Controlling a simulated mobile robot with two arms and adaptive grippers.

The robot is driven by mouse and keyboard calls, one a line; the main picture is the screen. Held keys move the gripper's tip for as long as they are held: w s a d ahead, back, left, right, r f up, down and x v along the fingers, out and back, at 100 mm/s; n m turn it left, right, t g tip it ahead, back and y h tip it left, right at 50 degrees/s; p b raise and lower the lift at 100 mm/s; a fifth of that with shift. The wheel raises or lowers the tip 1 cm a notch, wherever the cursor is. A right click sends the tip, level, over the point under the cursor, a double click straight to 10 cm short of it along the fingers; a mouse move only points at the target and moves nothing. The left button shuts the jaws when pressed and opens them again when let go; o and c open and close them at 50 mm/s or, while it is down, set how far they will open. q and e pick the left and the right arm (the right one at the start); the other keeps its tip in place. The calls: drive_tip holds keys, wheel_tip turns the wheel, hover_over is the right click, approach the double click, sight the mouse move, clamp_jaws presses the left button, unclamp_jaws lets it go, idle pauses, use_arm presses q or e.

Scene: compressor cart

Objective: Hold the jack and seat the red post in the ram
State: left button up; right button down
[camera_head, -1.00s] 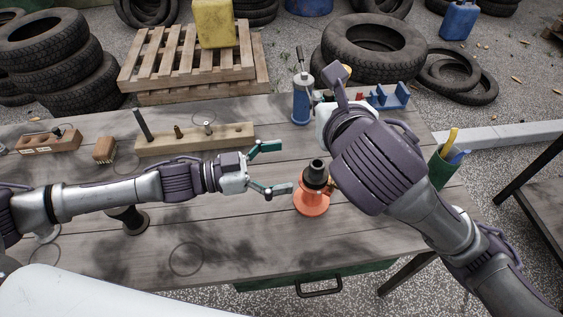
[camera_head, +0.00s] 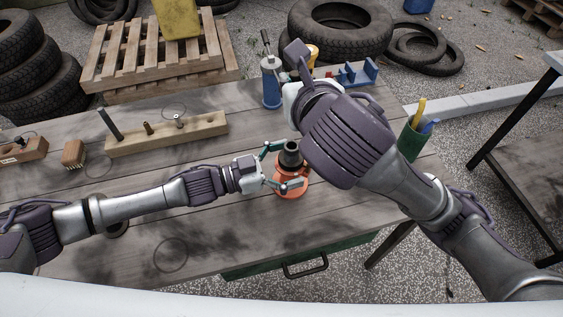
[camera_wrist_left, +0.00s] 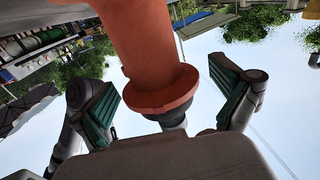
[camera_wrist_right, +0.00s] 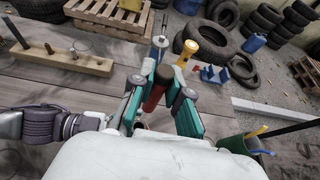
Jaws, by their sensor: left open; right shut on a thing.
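The jack (camera_head: 291,192) stands on the table, with an orange base and a dark ram on top. My left gripper (camera_head: 283,167) is open, with one finger on each side of the jack's upper part. In the left wrist view the orange jack body (camera_wrist_left: 150,45) lies between the two open fingers; I cannot tell whether they touch it. My right gripper (camera_wrist_right: 160,100) is shut on the red post (camera_wrist_right: 156,90), seen in the right wrist view. In the head view my right arm hides the post and the right fingertips.
A wooden block with pegs (camera_head: 165,134) lies at the back left. A blue bottle (camera_head: 271,83) and a blue rack (camera_head: 357,74) stand at the back. A green cup with pens (camera_head: 411,142) stands at the right edge. The table's front left is mostly clear.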

sight(291, 151)
use_arm(q)
drive_tip(key=c, duration=1.9)
use_arm(e)
wheel_tip(291, 151, down, 3)
drive_tip(key=n+g+y, duration=0.2)
drive_tip(key=n+y, duration=0.1)
drive_tip(key=n+g+y, duration=0.2)
drive_tip(key=n+y, duration=0.1)
drive_tip(key=shift+r+n+y, duration=0.1)
drive_tip(key=shift+n+y, duration=0.3)
wheel_tip(291, 151, down, 10)
drive_tip(key=shift+r, duration=0.1)
